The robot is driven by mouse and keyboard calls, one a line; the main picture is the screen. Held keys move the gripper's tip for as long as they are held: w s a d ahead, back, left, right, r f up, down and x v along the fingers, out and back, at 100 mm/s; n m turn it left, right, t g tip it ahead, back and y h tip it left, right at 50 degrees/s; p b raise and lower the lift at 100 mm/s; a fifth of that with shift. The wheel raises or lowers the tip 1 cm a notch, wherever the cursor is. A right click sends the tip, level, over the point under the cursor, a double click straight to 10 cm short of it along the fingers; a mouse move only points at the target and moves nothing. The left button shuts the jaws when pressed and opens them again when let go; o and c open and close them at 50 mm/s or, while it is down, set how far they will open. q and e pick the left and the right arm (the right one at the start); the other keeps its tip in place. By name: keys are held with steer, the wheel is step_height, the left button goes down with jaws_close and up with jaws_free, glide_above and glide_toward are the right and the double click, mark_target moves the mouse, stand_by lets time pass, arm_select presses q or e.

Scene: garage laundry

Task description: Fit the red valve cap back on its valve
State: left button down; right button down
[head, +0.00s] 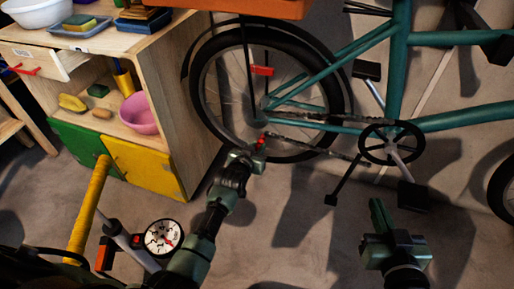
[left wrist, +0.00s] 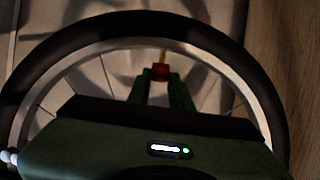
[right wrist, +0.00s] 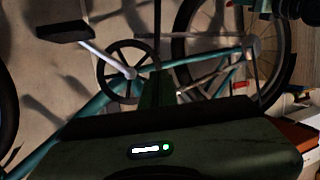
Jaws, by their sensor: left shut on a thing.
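My left gripper (head: 259,146) is at the lower part of the bicycle's rear wheel (head: 203,95). It is shut on the small red valve cap (head: 262,139). In the left wrist view the red cap (left wrist: 160,72) sits between the fingertips, inside the wheel rim. A thin brass-coloured stem, which looks like the valve (left wrist: 163,54), lines up just beyond the cap. I cannot tell whether cap and stem touch. My right gripper (head: 380,214) is empty, fingers together, over the floor below the pedals; its fingers also show in the right wrist view (right wrist: 156,90).
The teal bicycle frame (head: 460,117), crank and chainring (head: 391,142) are right of my left gripper. A wooden cabinet (head: 190,125) with green and yellow doors stands left of the wheel. A yellow-handled pump with a gauge (head: 164,237) is at lower left. Floor between the arms is clear.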

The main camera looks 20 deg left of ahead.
arm_select(q)
steer(key=shift+f, duration=0.2)
arm_select(e)
steer(key=shift+w+a+r+t, duration=0.15)
steer(key=shift+r+t, duration=0.15)
steer(key=shift+r, duration=0.2)
steer(key=shift+r, duration=0.2)
arm_select(q)
steer(key=c, duration=1.2)
jaws_free()
